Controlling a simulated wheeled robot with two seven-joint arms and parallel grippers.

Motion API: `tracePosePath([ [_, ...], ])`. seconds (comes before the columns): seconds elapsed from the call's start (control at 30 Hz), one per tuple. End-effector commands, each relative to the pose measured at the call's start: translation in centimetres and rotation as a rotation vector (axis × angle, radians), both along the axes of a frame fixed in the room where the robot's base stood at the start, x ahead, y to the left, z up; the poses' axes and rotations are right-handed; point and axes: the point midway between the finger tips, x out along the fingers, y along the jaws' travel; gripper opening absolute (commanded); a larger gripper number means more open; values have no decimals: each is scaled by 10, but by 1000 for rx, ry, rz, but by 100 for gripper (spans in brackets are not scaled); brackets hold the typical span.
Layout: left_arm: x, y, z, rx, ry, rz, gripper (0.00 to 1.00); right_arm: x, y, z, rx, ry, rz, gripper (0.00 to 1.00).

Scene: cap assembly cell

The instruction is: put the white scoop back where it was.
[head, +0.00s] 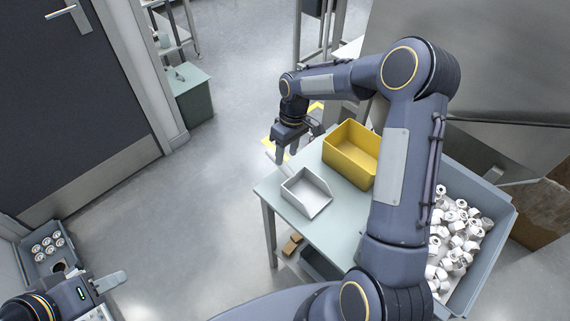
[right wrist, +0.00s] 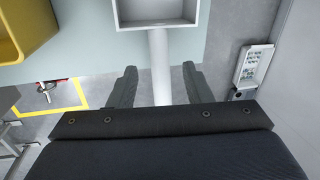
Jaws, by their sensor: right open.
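The white scoop (head: 309,196) lies on the pale table (head: 333,229), its open tray near the left edge. Its handle sticks out past the table edge toward my right gripper (head: 287,149). In the right wrist view, the scoop's tray (right wrist: 158,22) is at the top, and its handle (right wrist: 160,62) runs down between the two fingers of my right gripper (right wrist: 158,86). Those fingers are open, with a gap on each side of the handle. My left gripper (head: 107,283) is at the lower left, away from the scoop; its jaw opening is unclear.
A yellow bin (head: 350,153) stands on the table beside the scoop. A grey-blue bin (head: 502,221) full of white caps is at the right, partly behind my right arm. A grey tray (head: 42,268) with round white pieces is at the far left. Open floor lies between.

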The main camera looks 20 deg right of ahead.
Motion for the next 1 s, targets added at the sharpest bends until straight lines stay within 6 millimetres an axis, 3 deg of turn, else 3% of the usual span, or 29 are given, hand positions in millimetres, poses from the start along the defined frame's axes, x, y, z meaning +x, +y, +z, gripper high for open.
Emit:
tracePosePath([
  [0.2,0,0,-4,0,0,0,36,5,-7,40,0,-2,0,45],
  [0.37,0,0,-5,0,0,0,36,5,-10,56,0,-1,0,45],
  [0.53,0,0,-4,0,0,0,36,-14,-14,89,-2,-45,-46,45],
  [0.67,0,0,-5,0,0,0,36,-59,-18,133,8,-122,-141,45],
  [0.8,0,0,-5,0,0,0,36,-122,-17,167,45,-215,-278,45],
  [1.0,0,0,-5,0,0,0,36,-209,-5,177,143,-336,-473,45],
])
